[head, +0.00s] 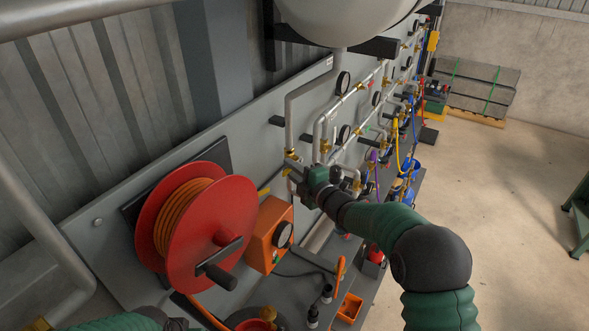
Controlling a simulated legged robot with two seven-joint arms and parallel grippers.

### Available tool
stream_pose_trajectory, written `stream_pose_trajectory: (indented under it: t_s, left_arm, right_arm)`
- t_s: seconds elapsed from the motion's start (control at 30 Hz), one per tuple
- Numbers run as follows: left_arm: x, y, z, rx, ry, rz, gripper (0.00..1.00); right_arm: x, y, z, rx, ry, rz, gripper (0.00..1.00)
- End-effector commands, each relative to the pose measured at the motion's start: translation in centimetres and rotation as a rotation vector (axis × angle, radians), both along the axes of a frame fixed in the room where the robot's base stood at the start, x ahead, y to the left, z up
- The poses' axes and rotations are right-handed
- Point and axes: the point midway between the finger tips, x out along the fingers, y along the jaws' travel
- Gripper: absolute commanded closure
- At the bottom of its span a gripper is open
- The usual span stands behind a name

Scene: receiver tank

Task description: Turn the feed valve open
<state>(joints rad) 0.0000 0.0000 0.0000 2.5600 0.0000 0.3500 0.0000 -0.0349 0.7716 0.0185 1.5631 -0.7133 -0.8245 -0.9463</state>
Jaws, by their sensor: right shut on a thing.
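My right gripper (307,184) reaches in from the lower right to the pipework on the grey panel. It is shut on a part of the feed valve, which is mostly hidden behind the gripper. Brass fittings (292,155) and grey pipe show just above and left of it. A small yellow lever (263,192) shows to the left of the gripper. My left arm, green, shows only at the bottom left edge; its fingertips are not clear, so I cannot tell their state.
A red hose reel (205,225) with orange hose and an orange gauge box (269,235) stand left of the right gripper. Gauges, pipes and valves run along the panel to the back. A white tank (345,18) hangs above.

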Motion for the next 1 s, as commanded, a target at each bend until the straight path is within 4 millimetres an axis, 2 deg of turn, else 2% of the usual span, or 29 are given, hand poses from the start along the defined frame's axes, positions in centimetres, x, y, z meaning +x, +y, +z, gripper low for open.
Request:
stream_pose_trajectory:
  t_s: [0.03, 0.4, 0.6, 0.8, 1.0]
  left_arm:
    - [0.0, 0.0, 0.6, 0.000, 0.000, 0.000, 0.64]
    - [0.0, 0.0, 5.2, 0.000, 0.000, 0.000, 0.64]
    - [0.0, -0.1, 7.5, 0.000, 0.000, 0.000, 0.64]
    - [0.0, -0.1, 8.5, 0.000, 0.000, 0.000, 0.64]
    - [0.0, -0.1, 8.7, 0.000, 0.000, 0.000, 0.64]
  right_arm:
    - [-0.3, 0.8, 0.3, 0.016, 0.026, 0.016, 1.00]
    - [0.3, 0.4, 2.5, 0.176, 0.242, 0.014, 1.00]
    - [0.5, 0.2, 3.0, 0.241, 0.329, 0.015, 1.00]
    - [0.8, 0.1, 3.1, 0.278, 0.375, 0.015, 1.00]
    - [0.8, 0.0, 3.1, 0.289, 0.388, 0.016, 1.00]
